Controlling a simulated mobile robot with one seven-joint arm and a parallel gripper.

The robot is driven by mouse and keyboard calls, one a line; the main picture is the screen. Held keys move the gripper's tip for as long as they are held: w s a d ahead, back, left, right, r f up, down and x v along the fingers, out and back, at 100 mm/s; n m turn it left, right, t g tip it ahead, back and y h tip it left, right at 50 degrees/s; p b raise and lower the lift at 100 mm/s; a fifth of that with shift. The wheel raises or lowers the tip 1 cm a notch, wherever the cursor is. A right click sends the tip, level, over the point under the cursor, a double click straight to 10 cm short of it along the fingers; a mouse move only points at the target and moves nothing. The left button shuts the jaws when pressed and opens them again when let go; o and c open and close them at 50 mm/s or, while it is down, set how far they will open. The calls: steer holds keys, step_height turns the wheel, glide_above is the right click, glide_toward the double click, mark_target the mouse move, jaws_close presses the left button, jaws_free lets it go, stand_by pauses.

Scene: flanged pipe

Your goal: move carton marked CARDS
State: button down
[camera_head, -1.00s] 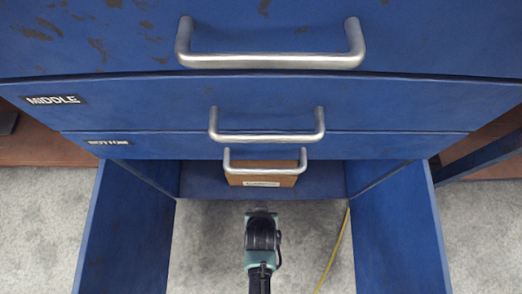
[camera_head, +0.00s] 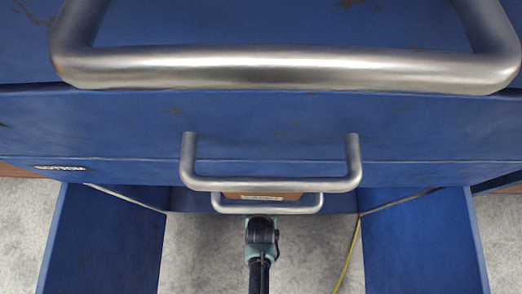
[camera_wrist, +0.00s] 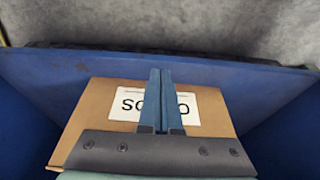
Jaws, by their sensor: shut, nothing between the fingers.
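A brown carton (camera_wrist: 92,100) lies between blue walls in the wrist view. Its white label (camera_wrist: 127,105) is upside down, with the middle letters hidden by my fingers; the visible ends fit CARDS. My gripper (camera_wrist: 161,72) is shut and empty, its two blue fingers together across the label. I cannot tell whether they touch the carton. In the head view a strip of the carton (camera_head: 240,197) shows between the handles, and my wrist is just in front of it with the fingertips hidden.
Blue side panels stand at left (camera_head: 105,235) and right (camera_head: 420,240). Metal handles jut out above, a large one (camera_head: 280,72), a middle one (camera_head: 270,184) and a lower one (camera_head: 268,210). A yellow cable (camera_head: 348,258) lies on the grey floor (camera_head: 205,255).

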mark_target(262, 200)
steer(key=shift+w+f+b, duration=0.1)
steer(key=shift+w+b, duration=0.65)
steer(key=shift+w, duration=1.4)
steer(key=w+b, duration=0.2)
steer(key=w, duration=0.3)
steer(key=w+b, duration=0.2)
steer(key=w, duration=0.3)
steer(key=w+b, duration=0.2)
steer(key=w, duration=0.3)
steer(key=shift+w+d+f, duration=0.15)
steer(key=shift+w+f, duration=0.1)
steer(key=shift+w, duration=0.1)
steer(key=w+b, duration=0.8)
steer(key=shift+w, duration=0.2)
steer(key=shift+w+r+b, duration=0.15)
steer(key=shift+w+b, duration=0.4)
steer(key=shift+r, duration=0.15)
steer(key=shift+s, duration=0.1)
